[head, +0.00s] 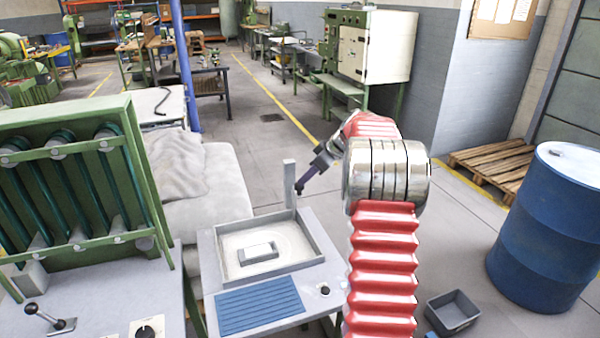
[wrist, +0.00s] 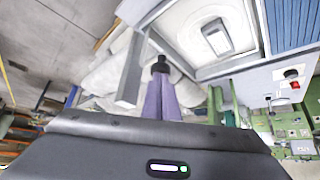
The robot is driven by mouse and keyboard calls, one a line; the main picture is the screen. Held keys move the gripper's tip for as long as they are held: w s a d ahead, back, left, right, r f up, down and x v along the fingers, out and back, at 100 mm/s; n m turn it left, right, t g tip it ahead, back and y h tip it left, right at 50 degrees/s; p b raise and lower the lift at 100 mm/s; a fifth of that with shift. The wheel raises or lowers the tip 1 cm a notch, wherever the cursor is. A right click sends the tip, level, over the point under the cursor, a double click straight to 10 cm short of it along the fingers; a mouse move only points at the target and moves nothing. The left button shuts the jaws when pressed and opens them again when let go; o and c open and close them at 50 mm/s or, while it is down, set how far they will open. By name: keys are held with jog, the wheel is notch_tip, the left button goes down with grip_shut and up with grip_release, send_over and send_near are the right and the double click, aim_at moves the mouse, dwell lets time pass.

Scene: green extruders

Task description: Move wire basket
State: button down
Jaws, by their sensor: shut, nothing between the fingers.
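I cannot make out a wire basket in either view. My gripper (head: 300,187) has purple fingers with dark tips. It is shut and empty, above the back right part of a grey-rimmed tray station (head: 316,236), just right of an upright grey post. In the wrist view the closed fingertips (wrist: 161,64) point up the picture, with the grey post (wrist: 131,72) close on their left. A small pale block with a grey top (head: 258,253) lies in the tray and also shows in the wrist view (wrist: 216,37). My gripper is apart from it.
A blue ribbed mat (head: 260,305) and a knob (head: 324,290) are on the tray's table. A green rack (head: 75,185) stands left. A grey open bin (head: 453,312) and a blue drum (head: 550,228) are on the floor at right. Floor beyond is mostly clear.

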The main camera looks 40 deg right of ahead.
jog(key=s+f, duration=0.1)
jog(key=s+d+f, duration=0.1)
jog(key=f, duration=0.1)
jog(key=shift+s+d, duration=0.15)
jog(key=shift+s, duration=0.25)
dwell(0.5)
jog(key=v, duration=1.3)
jog(key=shift+s+r, duration=0.2)
jog(key=shift+r, duration=0.05)
jog(key=shift+d, duration=0.1)
dwell(0.3)
